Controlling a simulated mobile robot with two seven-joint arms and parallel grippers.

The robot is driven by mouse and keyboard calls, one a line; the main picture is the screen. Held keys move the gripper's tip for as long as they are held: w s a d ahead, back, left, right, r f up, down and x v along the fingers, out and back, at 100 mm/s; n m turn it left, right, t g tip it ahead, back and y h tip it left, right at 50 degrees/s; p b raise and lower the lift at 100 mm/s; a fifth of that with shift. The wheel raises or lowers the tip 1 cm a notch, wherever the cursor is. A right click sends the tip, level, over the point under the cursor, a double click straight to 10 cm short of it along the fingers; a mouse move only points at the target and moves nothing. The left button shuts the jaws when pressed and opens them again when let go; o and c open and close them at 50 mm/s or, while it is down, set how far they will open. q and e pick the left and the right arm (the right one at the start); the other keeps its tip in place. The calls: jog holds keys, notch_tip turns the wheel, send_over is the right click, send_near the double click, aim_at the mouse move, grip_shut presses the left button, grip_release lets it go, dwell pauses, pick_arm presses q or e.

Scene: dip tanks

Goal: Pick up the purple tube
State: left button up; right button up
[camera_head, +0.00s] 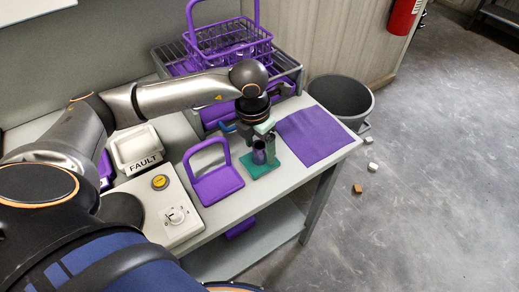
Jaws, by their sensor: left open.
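A small dark purple tube (259,155) stands upright over a green block-like base (262,168) near the front of the grey table. My left gripper (263,137) comes down from above, right over the tube and very close to it. Its jaws are open; the fingers partly hide the top of the tube, and I cannot tell whether they touch it. My right gripper is not in view.
A flat purple mat (312,136) lies right of the green base. A purple tray with a raised handle (216,183) and a control box with a yellow button (175,207) lie left. A purple wire basket (228,46) stands behind; a grey bin (341,97) is beyond the table's right end.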

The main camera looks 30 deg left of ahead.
pick_arm(q)
jog(key=shift+c, duration=0.3)
grip_shut()
jog(key=shift+r, duration=0.15)
dwell(0.3)
